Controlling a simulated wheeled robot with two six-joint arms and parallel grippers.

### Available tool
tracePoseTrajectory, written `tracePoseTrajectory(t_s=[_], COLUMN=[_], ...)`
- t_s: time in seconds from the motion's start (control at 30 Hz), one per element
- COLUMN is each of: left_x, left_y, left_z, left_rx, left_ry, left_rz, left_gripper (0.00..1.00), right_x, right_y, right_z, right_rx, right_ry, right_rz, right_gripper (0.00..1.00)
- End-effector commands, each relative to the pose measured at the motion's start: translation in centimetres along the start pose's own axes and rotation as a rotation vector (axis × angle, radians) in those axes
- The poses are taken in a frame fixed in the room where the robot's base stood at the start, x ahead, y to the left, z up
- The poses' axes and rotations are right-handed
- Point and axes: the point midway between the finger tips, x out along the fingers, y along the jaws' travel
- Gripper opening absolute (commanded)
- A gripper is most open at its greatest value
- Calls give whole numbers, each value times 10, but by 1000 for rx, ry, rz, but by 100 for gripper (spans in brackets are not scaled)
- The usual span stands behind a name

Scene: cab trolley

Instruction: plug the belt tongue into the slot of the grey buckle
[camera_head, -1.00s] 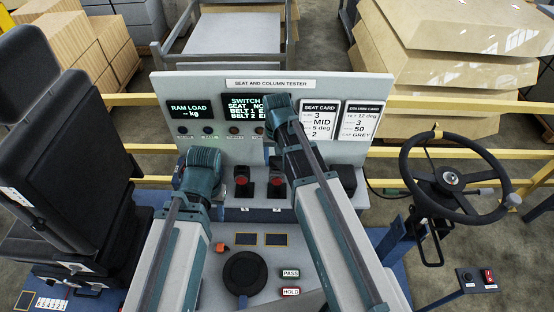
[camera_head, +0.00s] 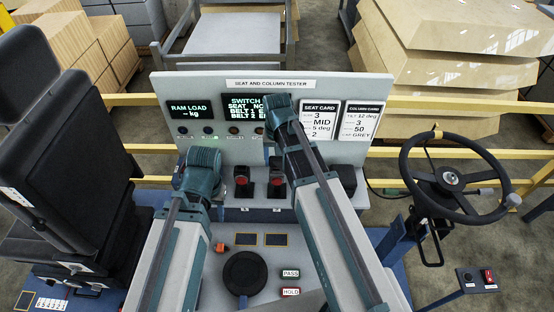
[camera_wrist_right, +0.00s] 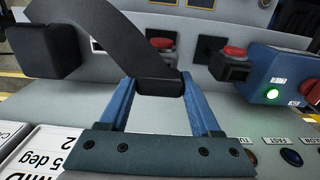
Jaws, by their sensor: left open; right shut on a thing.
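My right gripper (camera_wrist_right: 158,88) is shut on a black belt tongue piece (camera_wrist_right: 161,87) in the right wrist view. A dark strap (camera_wrist_right: 105,35) runs from it to the upper left, by a black block (camera_wrist_right: 45,50). Two dark buckle-like blocks with red buttons stand on the tester, one on the left (camera_head: 242,182) and one on the right (camera_head: 276,186). They also show beyond the fingers in the right wrist view, apart from the tongue. Which one is grey and their slots I cannot make out. My left gripper (camera_head: 192,185) is open at the left; its fingers are mostly hidden.
The tester's upright panel (camera_head: 215,85) carries screens and two cards, the seat card (camera_head: 319,120) and column card (camera_head: 363,121). A black round pad (camera_head: 245,272) lies in front. A steering wheel (camera_head: 455,180) stands right, a black seat (camera_head: 60,130) left. A blue box with a lit green lamp (camera_wrist_right: 272,94) shows in the wrist view.

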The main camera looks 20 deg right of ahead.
Motion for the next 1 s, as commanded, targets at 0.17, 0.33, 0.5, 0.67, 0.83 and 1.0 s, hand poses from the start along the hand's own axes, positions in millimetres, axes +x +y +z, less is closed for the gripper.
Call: tracePoseTrajectory(t_s=[0.17, 0.33, 0.5, 0.67, 0.83, 1.0], left_x=[0, 0, 0, 1, 5, 8], left_y=[0, 0, 0, 0, 0, 1], left_z=[0, 0, 0, 0, 0, 0], left_rx=[0, 0, 0, 0, 0, 0], left_ry=[0, 0, 0, 0, 0, 0], left_rz=[0, 0, 0, 0, 0, 0], left_gripper=[46, 46, 46, 46, 46, 46], right_x=[0, 0, 0, 2, 5, 8], right_y=[0, 0, 0, 0, 0, 0], right_z=[0, 0, 0, 0, 0, 0], right_rx=[0, 0, 0, 0, 0, 0], right_ry=[0, 0, 0, 0, 0, 0], right_rz=[0, 0, 0, 0, 0, 0], right_gripper=[0, 0, 0, 0, 0, 0])
